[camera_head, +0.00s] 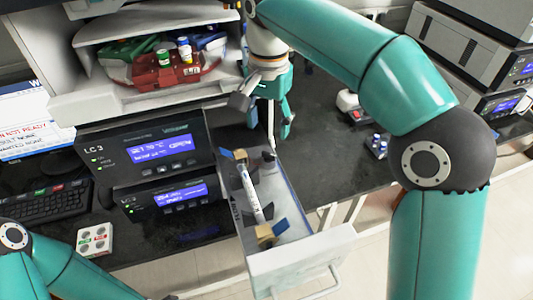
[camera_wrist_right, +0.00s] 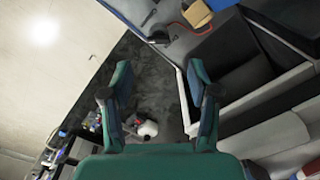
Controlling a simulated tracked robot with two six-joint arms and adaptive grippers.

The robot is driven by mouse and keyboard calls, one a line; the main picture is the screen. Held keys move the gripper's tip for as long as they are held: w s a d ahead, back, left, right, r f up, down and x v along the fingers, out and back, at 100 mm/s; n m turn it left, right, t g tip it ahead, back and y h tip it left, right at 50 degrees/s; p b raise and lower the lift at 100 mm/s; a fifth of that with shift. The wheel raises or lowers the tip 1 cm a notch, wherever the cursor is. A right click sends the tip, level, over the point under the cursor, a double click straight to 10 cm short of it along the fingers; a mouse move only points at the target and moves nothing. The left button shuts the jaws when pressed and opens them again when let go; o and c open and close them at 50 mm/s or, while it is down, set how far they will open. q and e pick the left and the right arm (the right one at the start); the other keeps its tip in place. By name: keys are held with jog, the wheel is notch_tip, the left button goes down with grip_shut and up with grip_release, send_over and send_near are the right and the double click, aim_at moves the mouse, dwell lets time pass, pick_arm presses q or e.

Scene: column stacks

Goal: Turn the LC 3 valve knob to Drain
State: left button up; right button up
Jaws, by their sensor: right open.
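The LC 3 unit (camera_head: 150,152) stands on the dark bench with a lit blue display. A drawer (camera_head: 293,205) is pulled out at its right side, holding a white column (camera_head: 250,192) between tan and blue clips. A small dark knob (camera_head: 268,159) sits at the drawer's back; a dark round part, seemingly the same knob, shows in the right wrist view (camera_wrist_right: 158,37). Its marking is too small to read. My right gripper (camera_head: 278,130) is open and empty, pointing down just behind the knob; its spread fingers show in the right wrist view (camera_wrist_right: 159,70). My left gripper is out of view.
An open compartment with coloured bottle racks (camera_head: 165,72) sits above the LC 3. A keyboard (camera_head: 45,202) and a white block with round wells (camera_head: 94,240) lie at left. Grey instruments (camera_head: 460,45) stand at right. Bench between drawer and instruments is mostly clear.

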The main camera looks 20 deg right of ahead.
aim_at(269, 153)
notch_tip(269, 153, down, 8)
jog(key=shift+s+r+b, duration=0.1)
jog(key=shift+b, duration=0.35)
